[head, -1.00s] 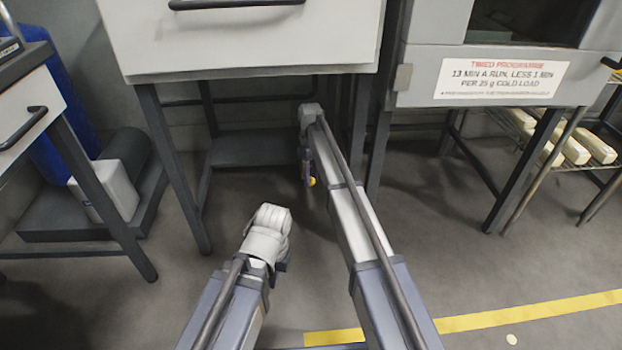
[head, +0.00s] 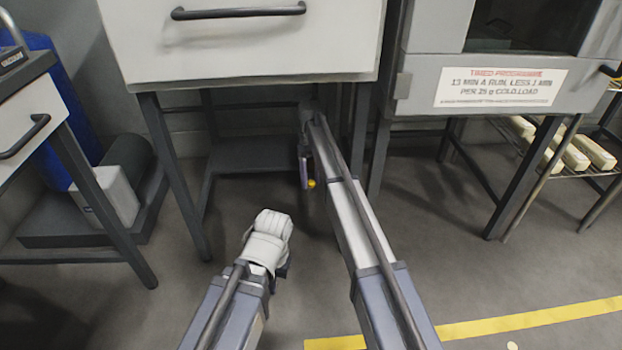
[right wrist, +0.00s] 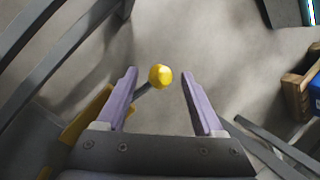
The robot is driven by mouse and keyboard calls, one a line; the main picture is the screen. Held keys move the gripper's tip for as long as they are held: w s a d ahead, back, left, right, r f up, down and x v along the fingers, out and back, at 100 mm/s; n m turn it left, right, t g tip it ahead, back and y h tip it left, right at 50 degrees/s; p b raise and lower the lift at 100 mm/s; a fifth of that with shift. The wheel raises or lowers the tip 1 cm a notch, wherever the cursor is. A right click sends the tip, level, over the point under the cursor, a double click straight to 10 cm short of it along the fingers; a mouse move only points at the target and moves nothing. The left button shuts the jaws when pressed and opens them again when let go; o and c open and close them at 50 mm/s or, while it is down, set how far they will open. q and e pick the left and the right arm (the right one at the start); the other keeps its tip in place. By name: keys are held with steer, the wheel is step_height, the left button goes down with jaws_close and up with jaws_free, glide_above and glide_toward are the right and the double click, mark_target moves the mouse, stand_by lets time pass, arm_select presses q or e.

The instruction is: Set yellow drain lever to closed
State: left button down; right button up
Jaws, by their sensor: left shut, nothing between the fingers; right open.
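The yellow drain lever shows its round yellow knob (right wrist: 160,76) on a short dark stem, between the fingers of my right gripper (right wrist: 158,73) in the right wrist view. The fingers are open on both sides of the knob, with a gap to each. In the head view the knob (head: 311,184) is a small dot below the purple fingers of my right gripper (head: 304,170), under the white cabinet. The lever's pivot is not clear. My left gripper (head: 282,270) is low at the centre, away from the lever; its fingers are mostly hidden behind its wrist.
The white drawer cabinet (head: 240,45) stands on dark legs above the right arm's end. A machine with a printed sign (head: 500,87) stands to the right. A white box (head: 105,195) sits at the left. Bare floor with a yellow stripe (head: 540,318) lies in front.

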steer(key=shift+r, duration=0.15)
steer(key=p+v, duration=0.7)
steer(key=shift+w+r, duration=0.2)
steer(key=shift+r, duration=0.1)
